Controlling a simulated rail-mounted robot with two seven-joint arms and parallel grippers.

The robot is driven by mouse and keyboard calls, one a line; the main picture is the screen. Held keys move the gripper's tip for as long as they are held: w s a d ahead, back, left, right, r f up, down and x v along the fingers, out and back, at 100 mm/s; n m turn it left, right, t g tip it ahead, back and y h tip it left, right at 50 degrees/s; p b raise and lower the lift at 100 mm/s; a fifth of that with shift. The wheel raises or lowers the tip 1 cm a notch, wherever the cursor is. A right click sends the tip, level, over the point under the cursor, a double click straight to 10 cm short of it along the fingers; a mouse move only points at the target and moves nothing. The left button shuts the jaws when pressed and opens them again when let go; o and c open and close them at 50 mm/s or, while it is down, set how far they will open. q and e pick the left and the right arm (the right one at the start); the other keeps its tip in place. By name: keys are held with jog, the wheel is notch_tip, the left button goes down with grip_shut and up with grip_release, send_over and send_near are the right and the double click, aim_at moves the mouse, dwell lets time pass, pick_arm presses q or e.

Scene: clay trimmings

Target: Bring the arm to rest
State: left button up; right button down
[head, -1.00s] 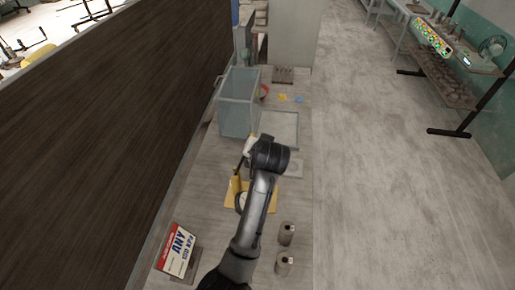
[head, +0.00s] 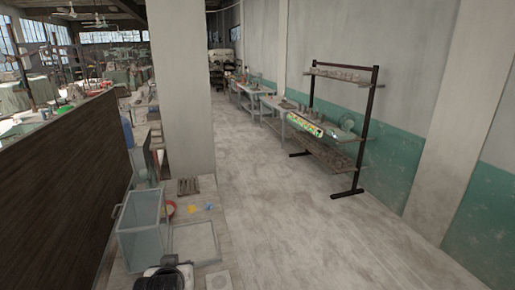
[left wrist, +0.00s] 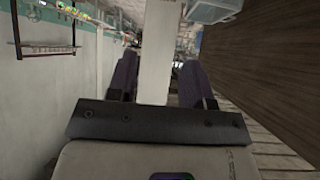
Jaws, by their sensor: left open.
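My left gripper (left wrist: 160,78) shows in the left wrist view with its two purple-dark fingers apart and nothing between them. A pale pillar shows beyond the gap. In the head view only a dark and white part of my arm shows at the bottom edge, and its fingers cannot be made out there. My right gripper is in neither view.
Small yellow (head: 193,209) and blue (head: 209,206) items lie behind the tray. A dark panel (head: 65,200) runs along the left. A black-framed shelf rack (head: 368,130) stands right; the floor between is clear.

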pick_arm(q)
jog(key=s+f+m+g+p, duration=0.1)
jog(key=s+f, duration=0.5)
jog(key=s, duration=0.7)
jog(key=s+a+f+m+g+h+p, duration=0.1)
jog(key=s+f+g+p, duration=0.2)
jog(key=s+f, duration=0.4)
jog(key=s+a+f+m+g+h+p, duration=0.1)
jog(key=s+f, duration=0.6)
jog(key=s, duration=1.1)
jog(key=shift+s+f+m+g+p, duration=0.3)
jog(key=shift+m+g+p, duration=0.25)
jog(key=shift+g, duration=0.45)
